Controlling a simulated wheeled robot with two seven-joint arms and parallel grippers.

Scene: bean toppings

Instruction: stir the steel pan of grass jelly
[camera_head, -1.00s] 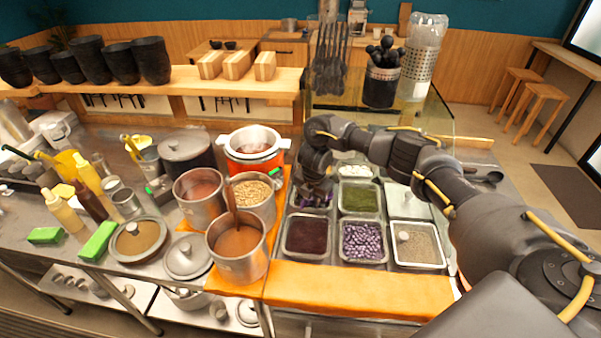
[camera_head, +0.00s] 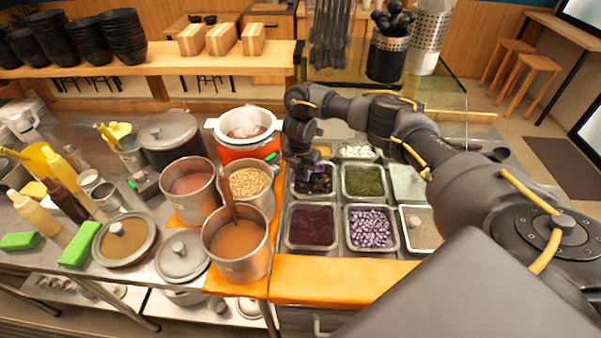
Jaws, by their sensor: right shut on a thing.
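A steel pan of dark, blackish pieces, which looks like the grass jelly (camera_head: 298,193), sits in the back left of the topping rack. My right gripper (camera_head: 315,168) reaches down over this pan from above. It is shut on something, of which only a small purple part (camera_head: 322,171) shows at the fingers. The arm and wrist hide most of the held thing, and I cannot tell how deep it sits in the pan. My left gripper is not in view.
Beside the jelly are pans of green topping (camera_head: 364,181), dark red topping (camera_head: 312,226) and purple pieces (camera_head: 371,229). Steel pots, one with brown liquid (camera_head: 238,241), stand close on the left. An orange strip (camera_head: 345,280) runs along the front.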

